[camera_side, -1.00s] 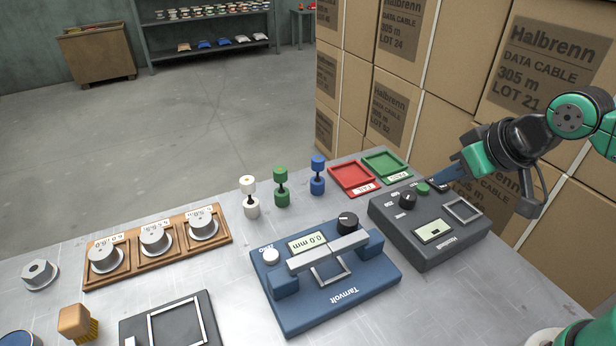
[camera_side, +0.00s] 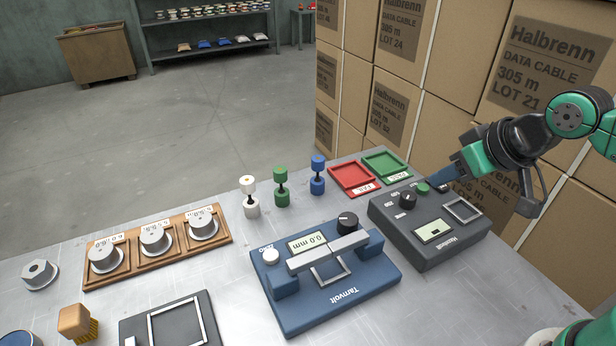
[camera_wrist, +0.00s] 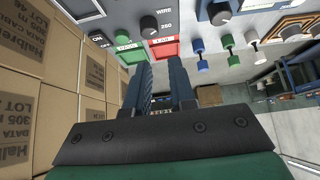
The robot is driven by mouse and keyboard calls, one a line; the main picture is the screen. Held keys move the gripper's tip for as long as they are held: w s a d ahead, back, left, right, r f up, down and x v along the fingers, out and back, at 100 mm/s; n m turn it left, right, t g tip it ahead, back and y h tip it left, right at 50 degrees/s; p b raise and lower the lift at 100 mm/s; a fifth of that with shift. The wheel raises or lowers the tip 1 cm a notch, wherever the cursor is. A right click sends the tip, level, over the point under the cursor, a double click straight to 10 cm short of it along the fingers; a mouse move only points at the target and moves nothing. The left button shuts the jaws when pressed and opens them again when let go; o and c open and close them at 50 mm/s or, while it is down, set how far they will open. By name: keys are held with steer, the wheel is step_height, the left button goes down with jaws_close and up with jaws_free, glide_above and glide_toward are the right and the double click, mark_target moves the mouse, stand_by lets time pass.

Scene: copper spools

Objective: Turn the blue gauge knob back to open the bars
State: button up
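The blue gauge (camera_side: 345,300) marked Tarnvolt lies on the metal bench. Its black knob (camera_side: 347,221) stands at its far right corner; a black knob (camera_wrist: 220,12) matching it shows at the top of the wrist view. Two light grey bars (camera_side: 313,258) lie across the gauge above a square frame, with little or no gap visible between them. The display (camera_side: 308,244) reads 0.0 mm. My gripper (camera_side: 444,182) is over the far end of the dark grey meter, right of the gauge and away from its knob. In the wrist view its fingers (camera_wrist: 160,65) are apart with nothing between them.
The dark grey meter (camera_side: 430,255) has its own black knob (camera_side: 407,200) and a green button (camera_side: 422,188). White (camera_side: 250,196), green (camera_side: 281,185) and blue (camera_side: 317,174) spools stand behind the gauge. Red (camera_side: 352,172) and green (camera_side: 388,160) trays lie behind the meter. Cartons rise behind my gripper.

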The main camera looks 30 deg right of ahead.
steer(key=o, duration=0.4)
steer(key=shift+w+a+r, duration=0.1)
steer(key=shift+w+a, duration=0.1)
steer(key=shift+c, duration=0.2)
steer(key=o, duration=0.4)
steer(key=w+a+m+g, duration=0.1)
steer(key=w+a, duration=0.1)
steer(key=w+a+m+g, duration=0.2)
steer(key=shift+w+a+f+g, duration=0.1)
steer(key=shift+w+f+g, duration=0.1)
steer(key=shift+g, duration=0.1)
steer(key=shift+c, duration=0.2)
steer(key=m+g, duration=0.3)
glide_above(349, 219)
steer(key=f, duration=0.4)
steer(key=shift+d, duration=0.25)
steer(key=shift+w+a+f+m+g, duration=0.1)
steer(key=shift+a+f+m+g, duration=0.25)
steer(key=shift+f, duration=0.2)
steer(key=shift+d+f, duration=0.1)
steer(key=shift+f, duration=2.65)
jaws_close()
